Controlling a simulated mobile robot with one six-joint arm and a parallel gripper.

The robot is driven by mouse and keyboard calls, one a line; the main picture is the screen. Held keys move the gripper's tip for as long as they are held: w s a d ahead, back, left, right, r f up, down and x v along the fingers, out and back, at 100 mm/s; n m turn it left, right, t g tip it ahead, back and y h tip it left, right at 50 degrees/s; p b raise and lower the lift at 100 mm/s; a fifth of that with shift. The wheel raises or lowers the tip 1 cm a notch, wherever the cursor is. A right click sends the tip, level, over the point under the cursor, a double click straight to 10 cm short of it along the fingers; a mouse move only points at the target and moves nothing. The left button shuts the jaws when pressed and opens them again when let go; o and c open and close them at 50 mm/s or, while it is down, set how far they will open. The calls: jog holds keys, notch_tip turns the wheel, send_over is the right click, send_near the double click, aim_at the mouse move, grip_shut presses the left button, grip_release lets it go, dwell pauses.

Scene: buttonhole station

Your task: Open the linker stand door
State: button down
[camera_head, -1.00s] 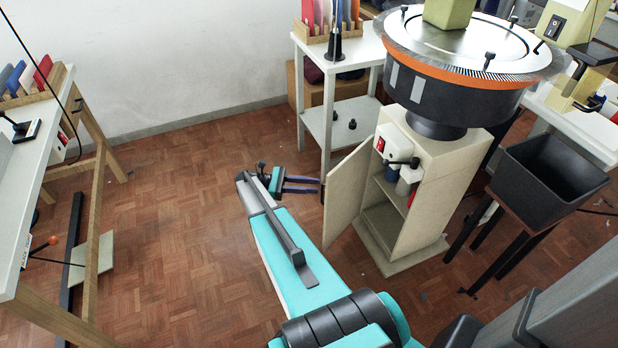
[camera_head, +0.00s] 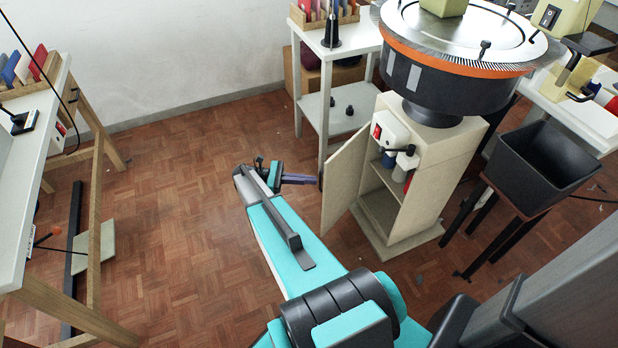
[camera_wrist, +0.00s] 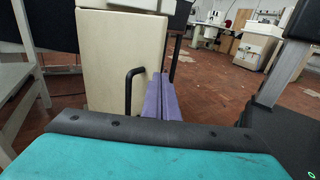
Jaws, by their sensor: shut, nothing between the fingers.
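The linker stand (camera_head: 433,165) is a beige cabinet under a large round dark machine with an orange band. Its door (camera_head: 346,183) stands partly open, swung out to the left, with the inside showing. In the wrist view the door's outer face (camera_wrist: 118,60) carries a black bar handle (camera_wrist: 130,90). My gripper (camera_head: 318,180) is at the door's outer side near its free edge. In the wrist view its purple fingers (camera_wrist: 161,90) are together and empty, just right of the handle. I cannot tell whether they touch the door.
Inside the stand are a shelf and bottles (camera_head: 399,172). A white table (camera_head: 335,42) stands behind the door. A black bin (camera_head: 545,165) on dark legs is to the right. A workbench (camera_head: 40,150) is at the left. The parquet floor between is mostly clear.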

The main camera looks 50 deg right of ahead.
jog(key=s+a+f+m+t+y, duration=0.2)
jog(key=s+a+f, duration=0.3)
jog(key=a, duration=0.9)
jog(key=s+a+f+m+t+y, duration=0.2)
jog(key=s+a+f+t+y, duration=0.2)
jog(key=a, duration=1)
jog(key=s+a+f+m+t+y, duration=0.3)
jog(key=s+a+f, duration=0.4)
jog(key=a, duration=0.7)
notch_tip(320, 180, down, 3)
jog(key=shift+r+t+y, duration=0.1)
jog(key=shift+t+y, duration=0.2)
jog(key=shift+y, duration=0.3)
jog(key=shift+d, duration=0.1)
